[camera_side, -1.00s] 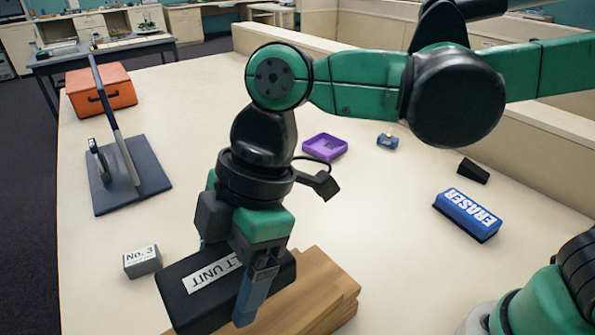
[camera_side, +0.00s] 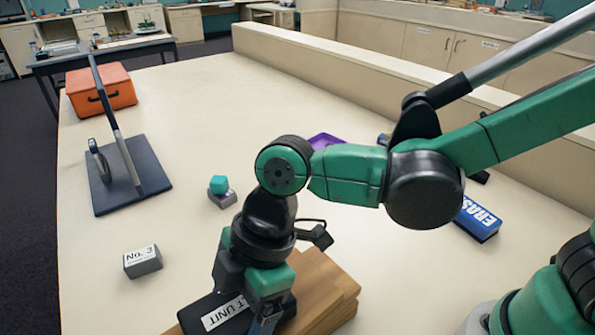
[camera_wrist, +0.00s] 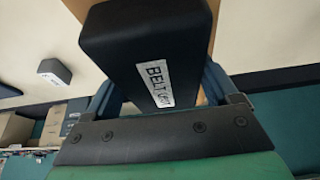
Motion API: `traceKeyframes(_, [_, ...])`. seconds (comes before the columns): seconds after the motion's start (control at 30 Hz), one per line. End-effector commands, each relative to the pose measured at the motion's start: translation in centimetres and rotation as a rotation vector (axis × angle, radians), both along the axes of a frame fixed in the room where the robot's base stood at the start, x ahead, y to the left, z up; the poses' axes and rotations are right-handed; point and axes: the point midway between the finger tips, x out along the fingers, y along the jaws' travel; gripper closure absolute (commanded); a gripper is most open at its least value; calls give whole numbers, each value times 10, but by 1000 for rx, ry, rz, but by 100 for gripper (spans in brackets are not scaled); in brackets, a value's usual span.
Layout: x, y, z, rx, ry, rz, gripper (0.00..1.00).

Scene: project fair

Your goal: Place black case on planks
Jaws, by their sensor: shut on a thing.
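The black case (camera_side: 203,311) has a white label reading "...LT UNIT" in the side view. In the wrist view the case (camera_wrist: 135,27) fills the upper middle, its label reading "BELT" and a partly hidden word. My gripper (camera_side: 245,313) is shut on the case from above. The wooden planks (camera_side: 322,281) lie stacked under and to the right of the case, partly hidden by my gripper. The case is low over the planks; I cannot tell whether it touches them. A strip of plank (camera_wrist: 88,6) shows beside the case in the wrist view.
A grey "No. 3" block (camera_side: 142,262) stands left of the case. A teal cube on a grey block (camera_side: 221,197), a dark stand (camera_side: 128,178) and an orange box (camera_side: 101,90) lie farther back. A blue eraser (camera_side: 478,219) is at right, partly behind my arm.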

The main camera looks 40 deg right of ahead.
Motion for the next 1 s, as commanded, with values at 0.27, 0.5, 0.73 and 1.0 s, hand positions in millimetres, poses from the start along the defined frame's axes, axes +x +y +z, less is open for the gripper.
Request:
traceKeyframes(0.27, [0,0,0,0,0,0,0])
traceKeyframes(0.5, [0,0,0,0,0,0,0])
traceKeyframes(0.73, [0,-4,13,0,0,-1,0])
traceKeyframes(1.0, [0,-24,59,0,0,-3,0])
